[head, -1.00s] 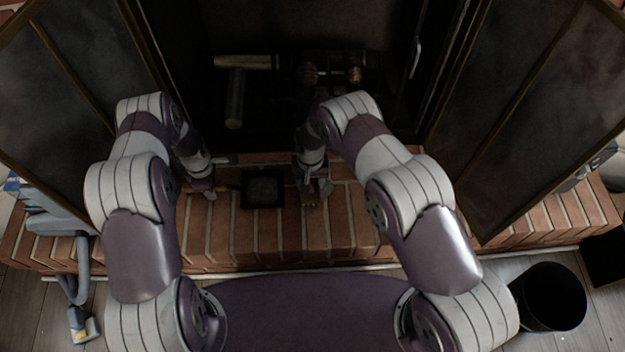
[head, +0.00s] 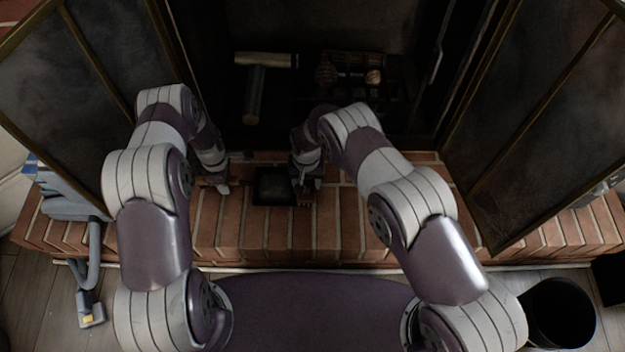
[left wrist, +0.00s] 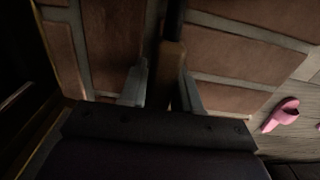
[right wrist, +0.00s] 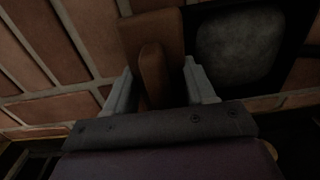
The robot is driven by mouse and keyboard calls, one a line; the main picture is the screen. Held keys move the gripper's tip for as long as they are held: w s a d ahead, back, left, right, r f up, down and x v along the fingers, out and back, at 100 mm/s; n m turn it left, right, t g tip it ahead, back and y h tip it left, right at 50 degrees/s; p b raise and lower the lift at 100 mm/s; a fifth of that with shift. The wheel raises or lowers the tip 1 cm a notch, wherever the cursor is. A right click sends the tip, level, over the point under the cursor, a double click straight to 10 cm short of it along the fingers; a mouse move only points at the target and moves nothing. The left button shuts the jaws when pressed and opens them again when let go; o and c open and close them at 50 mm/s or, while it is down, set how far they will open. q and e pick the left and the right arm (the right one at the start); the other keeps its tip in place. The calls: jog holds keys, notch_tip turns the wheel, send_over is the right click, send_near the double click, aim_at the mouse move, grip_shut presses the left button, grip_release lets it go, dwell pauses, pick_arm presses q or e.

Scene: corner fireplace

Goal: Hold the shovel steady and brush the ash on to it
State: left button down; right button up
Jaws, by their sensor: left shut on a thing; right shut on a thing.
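The black square shovel (head: 256,188) lies on the brick hearth with its handle to the left; its pan shows in the right wrist view (right wrist: 286,72) with a grey, mottled middle. I cannot tell whether that grey is ash. My left gripper (head: 221,188) is shut on the shovel's handle, which shows as a brown and black bar in the left wrist view (left wrist: 172,62). My right gripper (head: 304,184) is shut on the brown brush (head: 304,199), close to the pan's right edge. The brush's wooden handle (right wrist: 152,75) stands between the fingers. I cannot make out loose ash on the bricks.
Logs (head: 265,60) and a grate lie in the dark firebox behind. Open glass doors (head: 545,125) flank both sides.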

jog(key=shift+s, duration=0.1)
jog(key=d+r, duration=0.3)
jog(key=r, duration=0.3)
dwell(0.3)
pick_arm(q)
jog(key=c, duration=0.7)
grip_release()
jog(key=o, duration=0.5)
jog(key=shift+o, duration=0.2)
